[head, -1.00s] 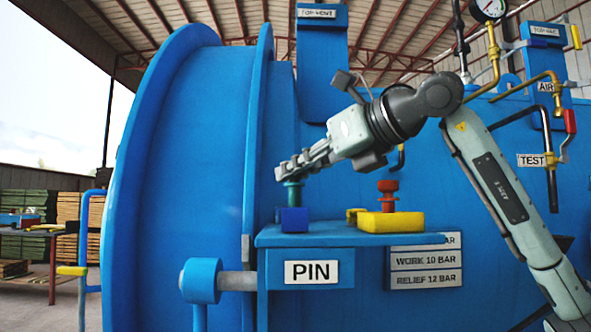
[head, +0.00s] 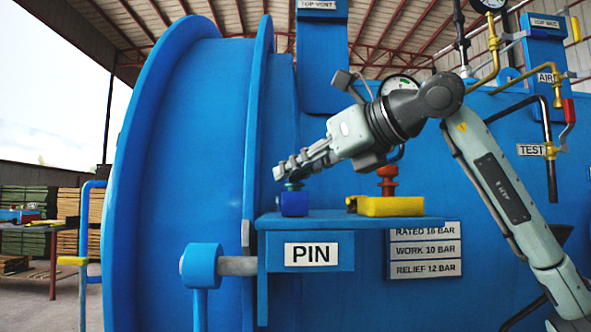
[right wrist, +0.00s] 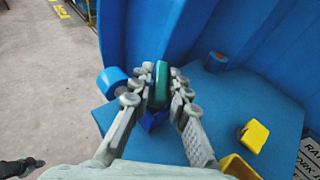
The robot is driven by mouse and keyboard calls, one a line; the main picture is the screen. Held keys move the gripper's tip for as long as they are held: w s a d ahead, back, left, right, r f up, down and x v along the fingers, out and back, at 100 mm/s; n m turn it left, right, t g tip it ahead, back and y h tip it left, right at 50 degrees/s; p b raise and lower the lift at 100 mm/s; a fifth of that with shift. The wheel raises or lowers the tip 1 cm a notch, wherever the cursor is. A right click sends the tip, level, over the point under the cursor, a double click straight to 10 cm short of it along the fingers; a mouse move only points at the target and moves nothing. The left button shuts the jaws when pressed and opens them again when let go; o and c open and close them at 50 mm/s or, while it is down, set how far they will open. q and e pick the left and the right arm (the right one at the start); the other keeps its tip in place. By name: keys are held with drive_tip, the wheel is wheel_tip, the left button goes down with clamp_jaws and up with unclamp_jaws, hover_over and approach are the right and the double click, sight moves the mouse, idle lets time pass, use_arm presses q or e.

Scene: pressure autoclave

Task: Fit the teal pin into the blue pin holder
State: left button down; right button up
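The blue pin holder (head: 294,203) sits on the left part of the blue shelf (head: 345,219) marked PIN. The teal pin (head: 293,186) is upright at the holder's top, with only a short part showing between fingers and holder. My right gripper (head: 284,174) reaches in from the right, low over the holder. In the right wrist view the fingers (right wrist: 160,80) close on both sides of the teal pin (right wrist: 161,85), and the blue holder (right wrist: 154,121) shows below, partly hidden. How deep the pin sits cannot be seen.
A yellow block (head: 392,207) with a red knob (head: 387,178) stands on the shelf, right of the holder. The big blue round flange (head: 170,180) rises behind and left. A blue cylinder on a grey rod (head: 201,270) juts out at the shelf's left.

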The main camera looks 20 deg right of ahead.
drive_tip(key=o, duration=0.3)
drive_tip(key=v, duration=1.2)
drive_tip(key=shift+r, duration=0.1)
